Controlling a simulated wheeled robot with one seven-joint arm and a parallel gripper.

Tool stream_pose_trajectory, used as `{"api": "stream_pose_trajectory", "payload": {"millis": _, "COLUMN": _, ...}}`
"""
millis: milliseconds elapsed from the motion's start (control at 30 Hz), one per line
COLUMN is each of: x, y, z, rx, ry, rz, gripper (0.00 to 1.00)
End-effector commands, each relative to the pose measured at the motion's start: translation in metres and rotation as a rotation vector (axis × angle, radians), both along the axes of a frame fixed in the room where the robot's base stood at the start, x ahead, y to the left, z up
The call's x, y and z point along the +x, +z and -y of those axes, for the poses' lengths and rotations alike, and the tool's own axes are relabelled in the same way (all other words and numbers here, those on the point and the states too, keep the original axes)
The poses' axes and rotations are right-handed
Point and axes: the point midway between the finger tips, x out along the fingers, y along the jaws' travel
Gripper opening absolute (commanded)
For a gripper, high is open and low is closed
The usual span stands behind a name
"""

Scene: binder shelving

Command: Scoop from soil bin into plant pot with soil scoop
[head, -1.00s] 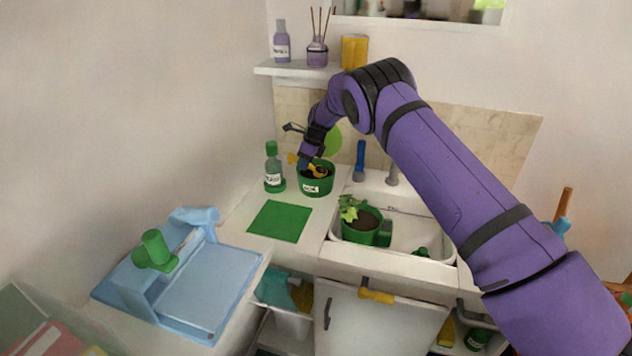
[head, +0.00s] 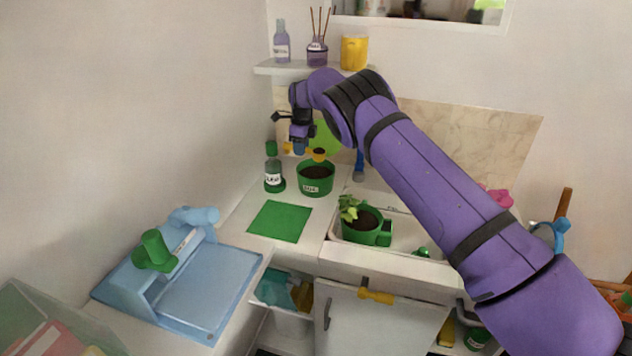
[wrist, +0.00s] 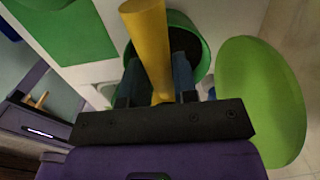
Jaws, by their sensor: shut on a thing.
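The soil bin (head: 315,187) is a round green tub with a white label, full of dark soil, on the counter. The yellow soil scoop (head: 319,157) is just above the bin's back rim, with something dark in its bowl. My gripper (head: 300,150) is shut on the scoop's handle, up and to the left of the bin. In the wrist view the yellow handle (wrist: 148,40) runs between the fingers, with the bin's green rim (wrist: 203,60) behind. The plant pot (head: 360,234) is green, with dark soil and a leafy plant, in the sink area to the right.
A labelled bottle (head: 272,175) stands left of the bin. A green mat (head: 279,221) lies in front. The white sink (head: 405,215) surrounds the plant pot. A light-green disc (head: 327,138) stands behind the bin, and a shelf (head: 290,69) hangs above.

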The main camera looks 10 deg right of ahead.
Motion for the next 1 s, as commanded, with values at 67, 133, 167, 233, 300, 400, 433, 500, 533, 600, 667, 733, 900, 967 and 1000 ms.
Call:
{"api": "stream_pose_trajectory", "payload": {"millis": 67, "x": 0.0001, "y": 0.0003, "z": 0.0001, "rx": 0.001, "ry": 0.000, "rz": 0.000, "gripper": 0.00}}
{"api": "stream_pose_trajectory", "payload": {"millis": 133, "x": 0.0001, "y": 0.0003, "z": 0.0001, "rx": 0.001, "ry": 0.000, "rz": 0.000, "gripper": 0.00}}
{"api": "stream_pose_trajectory", "payload": {"millis": 167, "x": 0.0001, "y": 0.0003, "z": 0.0001, "rx": 0.001, "ry": 0.000, "rz": 0.000, "gripper": 0.00}}
{"api": "stream_pose_trajectory", "payload": {"millis": 233, "x": 0.0001, "y": 0.0003, "z": 0.0001, "rx": 0.001, "ry": 0.000, "rz": 0.000, "gripper": 0.00}}
{"api": "stream_pose_trajectory", "payload": {"millis": 300, "x": 0.0001, "y": 0.0002, "z": 0.0000, "rx": 0.001, "ry": 0.000, "rz": 0.000, "gripper": 0.00}}
{"api": "stream_pose_trajectory", "payload": {"millis": 400, "x": 0.0001, "y": 0.0002, "z": 0.0000, "rx": 0.001, "ry": 0.000, "rz": 0.000, "gripper": 0.00}}
{"api": "stream_pose_trajectory", "payload": {"millis": 433, "x": 0.0001, "y": 0.0002, "z": 0.0000, "rx": 0.001, "ry": 0.000, "rz": 0.000, "gripper": 0.00}}
{"api": "stream_pose_trajectory", "payload": {"millis": 500, "x": 0.0001, "y": 0.0002, "z": 0.0000, "rx": 0.001, "ry": 0.000, "rz": 0.000, "gripper": 0.00}}
{"api": "stream_pose_trajectory", "payload": {"millis": 533, "x": 0.0000, "y": 0.0002, "z": 0.0000, "rx": 0.001, "ry": 0.000, "rz": 0.000, "gripper": 0.00}}
{"api": "stream_pose_trajectory", "payload": {"millis": 600, "x": 0.0000, "y": 0.0002, "z": 0.0000, "rx": 0.001, "ry": 0.000, "rz": 0.000, "gripper": 0.00}}
{"api": "stream_pose_trajectory", "payload": {"millis": 667, "x": 0.0000, "y": 0.0002, "z": 0.0000, "rx": 0.001, "ry": 0.000, "rz": 0.000, "gripper": 0.00}}
{"api": "stream_pose_trajectory", "payload": {"millis": 733, "x": 0.0001, "y": 0.0002, "z": 0.0000, "rx": 0.001, "ry": 0.000, "rz": 0.000, "gripper": 0.00}}
{"api": "stream_pose_trajectory", "payload": {"millis": 900, "x": 0.0000, "y": 0.0002, "z": 0.0000, "rx": 0.001, "ry": 0.001, "rz": 0.000, "gripper": 0.25}}
{"api": "stream_pose_trajectory", "payload": {"millis": 967, "x": 0.0001, "y": 0.0002, "z": 0.0000, "rx": 0.001, "ry": 0.001, "rz": 0.000, "gripper": 0.11}}
{"api": "stream_pose_trajectory", "payload": {"millis": 1000, "x": 0.0000, "y": 0.0002, "z": 0.0000, "rx": 0.001, "ry": 0.001, "rz": 0.000, "gripper": 0.02}}
